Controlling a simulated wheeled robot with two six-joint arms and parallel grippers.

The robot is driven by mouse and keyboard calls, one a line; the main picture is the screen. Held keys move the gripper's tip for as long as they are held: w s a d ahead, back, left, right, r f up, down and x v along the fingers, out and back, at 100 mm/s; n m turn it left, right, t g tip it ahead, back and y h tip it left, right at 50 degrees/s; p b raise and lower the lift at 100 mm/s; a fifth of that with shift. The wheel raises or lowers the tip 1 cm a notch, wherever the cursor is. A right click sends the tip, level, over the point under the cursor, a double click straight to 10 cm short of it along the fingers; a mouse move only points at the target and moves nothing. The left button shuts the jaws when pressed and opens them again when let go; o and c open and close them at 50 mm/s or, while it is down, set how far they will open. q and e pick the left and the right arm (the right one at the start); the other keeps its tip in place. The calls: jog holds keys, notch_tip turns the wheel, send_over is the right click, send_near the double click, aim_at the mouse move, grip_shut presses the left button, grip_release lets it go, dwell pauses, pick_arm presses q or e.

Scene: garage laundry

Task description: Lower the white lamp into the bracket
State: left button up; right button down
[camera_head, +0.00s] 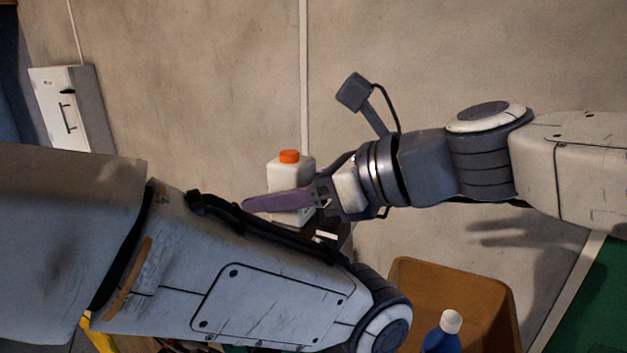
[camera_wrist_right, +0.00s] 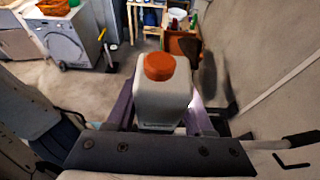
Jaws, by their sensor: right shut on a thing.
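The white lamp (camera_head: 289,172), a boxy white body with an orange cap, is upright between the purple fingers of my right gripper (camera_head: 280,199). The right gripper is shut on its lower part, also in the right wrist view, where the lamp (camera_wrist_right: 163,98) stands between both fingers (camera_wrist_right: 163,115). A dark piece (camera_head: 343,238) shows just below the gripper, partly hidden by my left arm. I cannot tell if it is the bracket, or if the lamp touches it. My left arm crosses the lower left of the head view; its gripper is out of view.
The right wrist view shows a washing machine (camera_wrist_right: 68,43) and open floor. The wall around the lamp is mostly bare.

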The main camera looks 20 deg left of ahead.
jog(key=shift+a, duration=0.15)
jog(key=shift+d, duration=0.25)
jog(key=shift+w+d+f+p, duration=0.15)
jog(key=shift+w+f, duration=0.2)
jog(key=shift+w, duration=1.3)
jog(key=shift+w+a+f+p, duration=0.1)
jog(key=shift+w+f, duration=0.25)
jog(key=shift+w, duration=1.25)
jog(key=shift+w+d+f+p, duration=0.15)
jog(key=shift+w+f, duration=0.2)
jog(key=shift+w, duration=1.3)
jog(key=shift+f, duration=0.1)
jog(key=shift+f+b, duration=1.35)
jog(key=shift+f, duration=0.25)
